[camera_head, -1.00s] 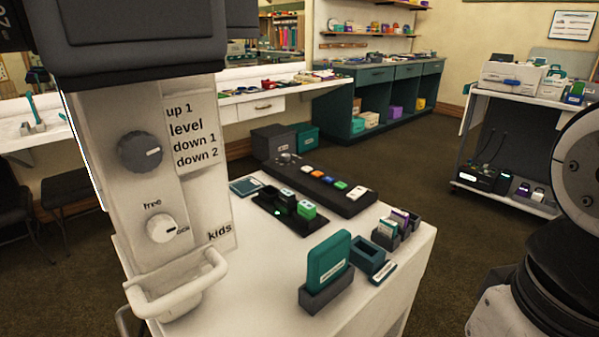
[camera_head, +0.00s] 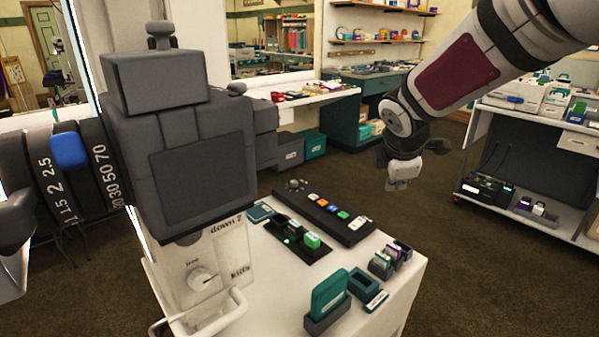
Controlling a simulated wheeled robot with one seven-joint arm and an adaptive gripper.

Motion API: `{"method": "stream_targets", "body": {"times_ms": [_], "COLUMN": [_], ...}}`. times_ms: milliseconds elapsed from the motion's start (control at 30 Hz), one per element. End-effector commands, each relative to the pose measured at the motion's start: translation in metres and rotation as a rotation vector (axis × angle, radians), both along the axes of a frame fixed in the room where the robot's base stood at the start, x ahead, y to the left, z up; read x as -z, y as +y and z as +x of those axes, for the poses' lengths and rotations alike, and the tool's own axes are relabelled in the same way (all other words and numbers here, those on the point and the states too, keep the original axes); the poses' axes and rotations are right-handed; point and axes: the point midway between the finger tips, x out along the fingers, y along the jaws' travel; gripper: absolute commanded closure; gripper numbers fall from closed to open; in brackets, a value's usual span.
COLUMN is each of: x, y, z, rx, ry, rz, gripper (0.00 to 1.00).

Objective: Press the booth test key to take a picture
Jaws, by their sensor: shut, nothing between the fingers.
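A dark key panel (camera_head: 325,210) lies on the white table, with a knob at its far left end and a row of small coloured keys (camera_head: 328,204), including orange, blue, green and white. Which one is the test key cannot be read. A big dark camera (camera_head: 195,125) with a numbered lens barrel (camera_head: 75,180) sits on a pale post at left. My gripper (camera_head: 398,186) hangs in the air at upper right, shut and empty, pointing down, apart from the panel.
A black holder with green-topped blocks (camera_head: 312,241) is in front of the panel. A teal card in a dark stand (camera_head: 328,293) and small open boxes (camera_head: 363,282) are at the table's front right. A white cart (camera_head: 530,200) stands at right.

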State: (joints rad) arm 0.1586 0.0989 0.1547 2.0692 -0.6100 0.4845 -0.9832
Motion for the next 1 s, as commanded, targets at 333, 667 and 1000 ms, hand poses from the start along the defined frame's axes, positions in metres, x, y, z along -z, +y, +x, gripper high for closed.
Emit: {"method": "stream_targets", "body": {"times_ms": [333,667,1000], "x": [0.035,0.066,0.067], "y": [0.032,0.056,0.057], "z": [0.122,0.154,0.155], "rx": [-0.693,-0.989,-1.000], "ry": [-0.066,-0.145,-0.149], "rz": [-0.229,-0.319,-0.324], "gripper": [1.00,1.00,1.00]}}
